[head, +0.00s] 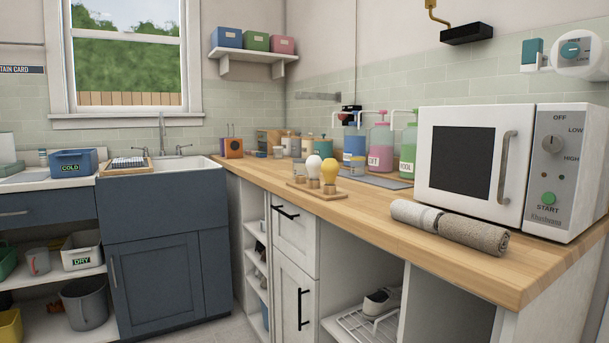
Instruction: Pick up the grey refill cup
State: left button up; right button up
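No cup in the head view can be identified for certain as the grey refill cup. Another small pale container (278,152) stands farther back, near the orange box. A grey translucent jug-like cup (38,262) with a red mark sits on the open shelf at the left. All are too small to tell in detail. Neither of my grippers is in view.
Along the wooden counter (420,238) stand a bulb stand (316,190), blue, pink (380,145) and green bottles, rolled towels (473,232) and a white microwave (500,165). A sink (180,168) is at the back left. A grey bin (85,303) sits low at the left.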

aim_at(299, 167)
jog(key=i+j+z, duration=0.1)
jog(key=i+j, duration=1.2)
jog(key=j, duration=0.15)
jog(key=l+z, duration=0.05)
